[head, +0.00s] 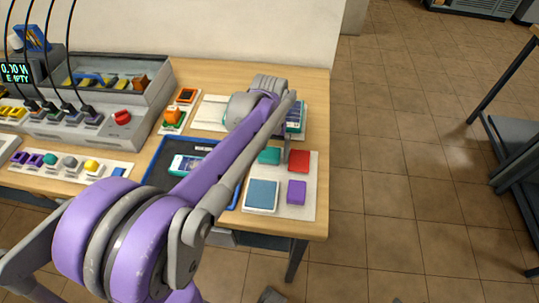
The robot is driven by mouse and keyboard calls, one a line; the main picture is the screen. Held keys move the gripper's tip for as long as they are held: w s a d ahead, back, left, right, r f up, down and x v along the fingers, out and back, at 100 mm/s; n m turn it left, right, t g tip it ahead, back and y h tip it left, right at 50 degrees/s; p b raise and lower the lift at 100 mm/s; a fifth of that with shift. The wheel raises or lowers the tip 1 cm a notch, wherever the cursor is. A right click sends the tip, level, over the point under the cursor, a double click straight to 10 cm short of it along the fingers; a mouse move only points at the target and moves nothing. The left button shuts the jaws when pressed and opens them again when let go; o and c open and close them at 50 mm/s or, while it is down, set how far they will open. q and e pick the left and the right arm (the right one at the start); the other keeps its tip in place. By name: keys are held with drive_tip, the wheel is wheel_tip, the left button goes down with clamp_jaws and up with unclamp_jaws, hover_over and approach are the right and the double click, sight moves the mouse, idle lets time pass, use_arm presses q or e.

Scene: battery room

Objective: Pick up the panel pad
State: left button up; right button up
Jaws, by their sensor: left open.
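A white board (279,208) at the table's right front corner carries a blue square pad with a pale border (262,195), a teal pad (269,156), a red pad (299,161) and a purple pad (296,192). I cannot tell for certain which is the panel pad; the blue square looks most like a panel. I see nothing held.
A dark blue tray (152,175) holding a phone-like device (187,165) lies left of the board, partly behind my arm. A grey console (122,121) with cables stands at the back left. Floor is open beyond the table's right edge.

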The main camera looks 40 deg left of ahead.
sight(270, 152)
use_arm(q)
drive_tip(key=c, duration=1.4)
wheel_tip(270, 152, up, 10)
drive_tip(key=shift+r+p, duration=0.1)
drive_tip(key=shift+p, duration=0.45)
drive_tip(key=o, duration=1)
drive_tip(key=shift+c, duration=0.2)
drive_tip(key=c, duration=0.6)
